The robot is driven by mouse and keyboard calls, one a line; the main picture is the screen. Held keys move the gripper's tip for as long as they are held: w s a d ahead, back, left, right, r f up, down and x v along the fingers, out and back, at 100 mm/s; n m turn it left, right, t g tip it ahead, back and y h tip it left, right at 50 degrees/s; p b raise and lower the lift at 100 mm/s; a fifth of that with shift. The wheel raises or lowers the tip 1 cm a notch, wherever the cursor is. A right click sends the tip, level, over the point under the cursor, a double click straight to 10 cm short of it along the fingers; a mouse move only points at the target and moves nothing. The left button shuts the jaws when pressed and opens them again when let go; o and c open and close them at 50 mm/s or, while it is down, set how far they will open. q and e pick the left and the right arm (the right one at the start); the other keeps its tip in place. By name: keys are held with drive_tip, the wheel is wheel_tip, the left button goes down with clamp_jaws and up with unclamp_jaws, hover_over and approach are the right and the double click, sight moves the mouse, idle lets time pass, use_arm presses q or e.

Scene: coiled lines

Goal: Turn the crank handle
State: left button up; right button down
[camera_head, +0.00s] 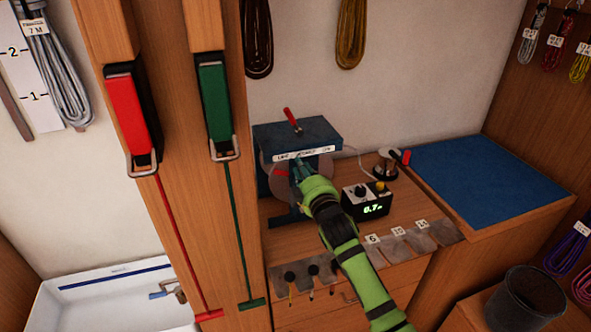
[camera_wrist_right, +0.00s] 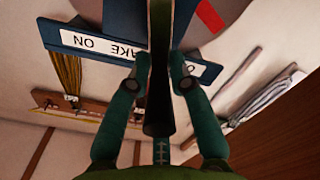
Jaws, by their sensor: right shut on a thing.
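A blue winding machine (camera_head: 322,131) stands on the wooden bench against the wall, with a grey disc (camera_head: 264,180) at its front. My green right gripper (camera_head: 303,164) reaches up to the front of this machine and covers part of the disc. In the right wrist view, the two fingers of my right gripper (camera_wrist_right: 160,70) are closed on a dark upright bar, the crank handle (camera_wrist_right: 158,108). In the head view the handle is hidden behind my gripper. My left gripper is not in view.
A red lever (camera_head: 292,119) sits on top of the machine. A black box with a lit display (camera_head: 367,206) stands close to my right forearm. A small device with a red grip (camera_head: 405,157) and a blue mat (camera_head: 487,178) lie to the right. A wooden post (camera_head: 177,210) stands left.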

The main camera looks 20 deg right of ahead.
drive_tip(key=shift+d+r+m+p, duration=0.2)
drive_tip(key=shift+d+m+p, duration=0.2)
drive_tip(key=shift+d+m, duration=0.9)
drive_tip(key=shift+a, duration=0.15)
drive_tip(key=c, duration=1.2)
unclamp_jaws()
drive_tip(key=shift+s+f, duration=0.1)
drive_tip(key=shift+s, duration=0.35)
drive_tip(key=s, duration=1.1)
drive_tip(key=shift+d, duration=0.2)
